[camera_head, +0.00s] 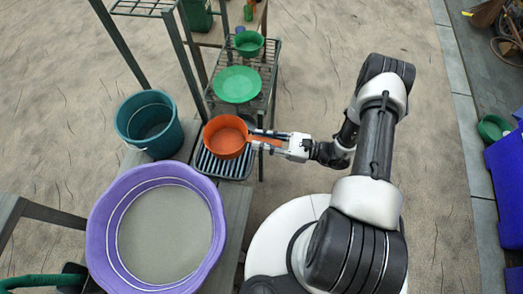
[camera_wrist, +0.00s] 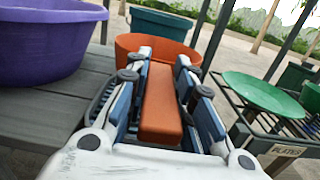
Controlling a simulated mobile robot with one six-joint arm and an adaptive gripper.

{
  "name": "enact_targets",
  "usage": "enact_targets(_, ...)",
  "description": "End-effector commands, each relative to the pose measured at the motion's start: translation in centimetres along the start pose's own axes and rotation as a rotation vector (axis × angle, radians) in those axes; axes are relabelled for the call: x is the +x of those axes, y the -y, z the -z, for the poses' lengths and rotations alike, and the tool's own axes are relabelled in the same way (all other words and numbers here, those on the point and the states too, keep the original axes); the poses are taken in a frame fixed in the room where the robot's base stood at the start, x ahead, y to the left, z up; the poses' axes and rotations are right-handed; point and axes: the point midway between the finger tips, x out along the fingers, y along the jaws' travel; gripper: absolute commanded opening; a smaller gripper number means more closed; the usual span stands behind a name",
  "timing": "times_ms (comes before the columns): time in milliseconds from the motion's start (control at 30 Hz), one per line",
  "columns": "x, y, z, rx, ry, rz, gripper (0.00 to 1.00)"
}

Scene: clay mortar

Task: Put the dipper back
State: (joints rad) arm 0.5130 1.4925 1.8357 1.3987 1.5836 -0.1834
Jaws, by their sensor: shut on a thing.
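The orange dipper (camera_head: 226,136) is a round pan with a short handle, seen in the head view over a dark slatted rack (camera_head: 209,163). My gripper (camera_head: 265,141) is shut on its handle from the right. In the wrist view the orange handle (camera_wrist: 161,105) lies between both fingers of my gripper (camera_wrist: 163,85), with the dipper's bowl (camera_wrist: 150,45) beyond. The bowl looks level. I cannot tell whether it touches the rack, as the bowl hides much of it.
A purple tub (camera_head: 101,222) with grey contents stands on the bench at front left. A teal bucket (camera_head: 168,142) is behind left of the dipper. A green plate (camera_head: 237,84) and a green bowl (camera_head: 249,43) are on a wire shelf (camera_head: 267,69) behind.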

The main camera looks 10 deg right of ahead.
Motion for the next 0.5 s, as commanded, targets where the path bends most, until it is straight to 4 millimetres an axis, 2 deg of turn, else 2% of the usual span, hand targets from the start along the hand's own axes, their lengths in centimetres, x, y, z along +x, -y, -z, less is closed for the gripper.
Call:
enact_targets(67, -0.1, 0.0, 1.4, 0.001, 0.001, 0.000, 0.00)
enact_targets(333, -0.2, 0.0, 3.4, 0.000, 0.001, 0.000, 0.00)
enact_targets(500, -0.3, 0.0, 6.1, 0.001, 0.001, 0.000, 0.00)
